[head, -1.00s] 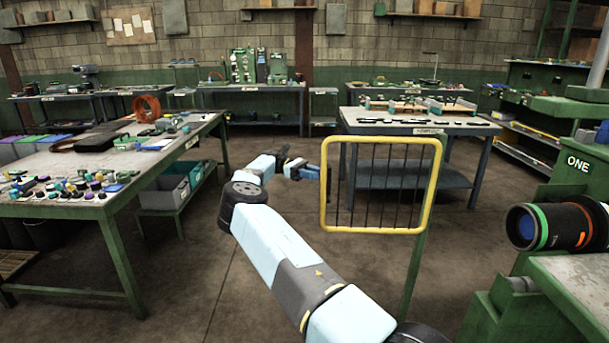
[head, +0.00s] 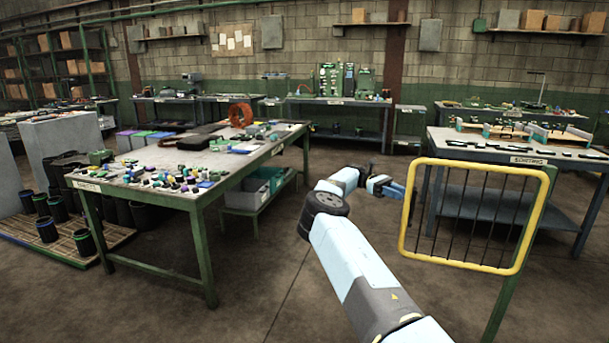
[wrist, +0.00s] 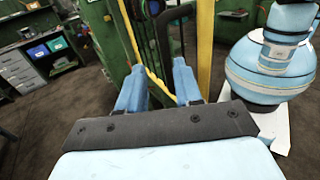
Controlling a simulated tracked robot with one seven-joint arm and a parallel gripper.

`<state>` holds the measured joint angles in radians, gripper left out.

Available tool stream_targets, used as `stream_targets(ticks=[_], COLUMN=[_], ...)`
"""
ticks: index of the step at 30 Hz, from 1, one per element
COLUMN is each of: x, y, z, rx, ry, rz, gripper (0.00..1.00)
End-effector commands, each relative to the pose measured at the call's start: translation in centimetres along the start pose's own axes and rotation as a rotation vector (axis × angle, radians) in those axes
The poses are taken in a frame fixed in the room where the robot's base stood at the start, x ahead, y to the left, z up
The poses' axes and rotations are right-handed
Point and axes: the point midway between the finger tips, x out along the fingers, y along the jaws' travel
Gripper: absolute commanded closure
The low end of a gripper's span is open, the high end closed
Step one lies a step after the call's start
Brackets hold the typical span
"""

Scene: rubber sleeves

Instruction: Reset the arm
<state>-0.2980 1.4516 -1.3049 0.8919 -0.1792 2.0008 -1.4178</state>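My arm (head: 355,265) reaches forward from the bottom of the head view, bent at a dark joint. At its end my gripper (head: 392,190) is just left of a yellow-framed barred panel (head: 408,215) on a green post. In the wrist view my gripper (wrist: 158,88) has its two blue fingers apart, with nothing held between them. The yellow frame (wrist: 206,45) stands beyond the fingers there. I cannot tell how wide the gap to the frame is.
A table (head: 215,195) with many small coloured parts stands to the left. Another bench (head: 455,150) with racks stands behind the barred panel. Black cylinders (head: 47,230) stand on a slatted pallet at far left. Open floor (head: 260,290) lies between the table and my arm.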

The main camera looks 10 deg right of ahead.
Motion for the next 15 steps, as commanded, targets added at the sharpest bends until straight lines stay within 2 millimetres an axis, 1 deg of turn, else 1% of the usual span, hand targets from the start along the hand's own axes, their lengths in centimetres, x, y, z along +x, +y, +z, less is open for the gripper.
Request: stream_targets(ticks=[6, 11, 15], x=[1.6, 2.9, 4.3], y=[1.4, 2.3, 3.0], z=[4.3, 7.6, 10.5], rx=[0.029, 0.061, 0.093], ry=[0.151, 0.279, 0.398], rz=[0.012, 0.022, 0.029], gripper=[0.66, 0.66, 0.66])
